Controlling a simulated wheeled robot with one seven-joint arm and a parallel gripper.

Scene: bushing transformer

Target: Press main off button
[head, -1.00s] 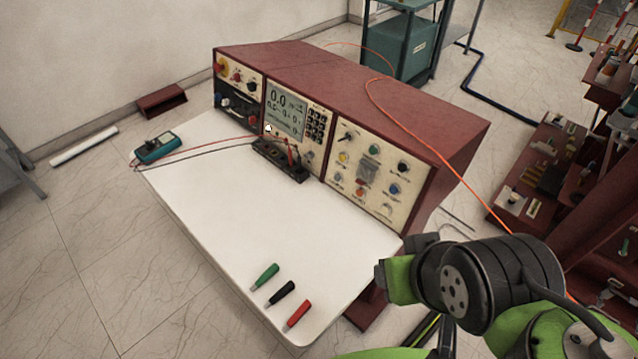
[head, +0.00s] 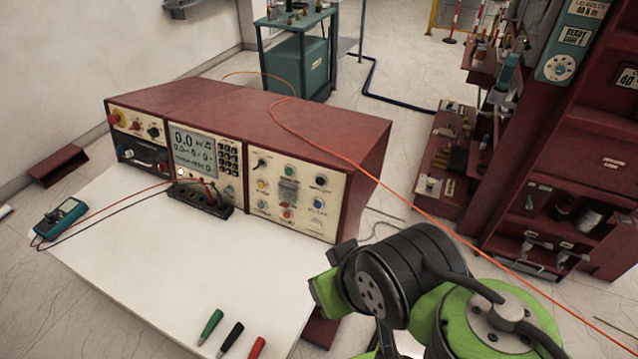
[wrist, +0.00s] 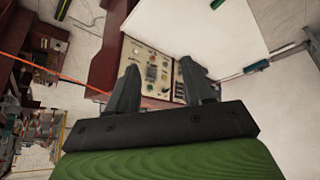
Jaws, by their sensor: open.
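The dark red control console (head: 250,110) stands at the back of the white table. Its right cream panel (head: 290,190) carries a green button (head: 289,171), a red button (head: 287,214), a yellow one (head: 262,185), blue ones and black knobs. Their labels are too small to read, so I cannot tell which is main off. In the wrist view, my gripper (wrist: 158,64) is open and empty. Its two dark fingers point toward the cream panel (wrist: 150,62), apart from it. In the head view my arm is at the lower right, and the gripper itself does not show.
The white table top (head: 150,260) is mostly clear. A teal multimeter (head: 60,218) lies at its left, with leads to a black terminal block (head: 200,200). Green, black and red probes lie at the front. An orange cable (head: 400,205) runs past my arm to the right.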

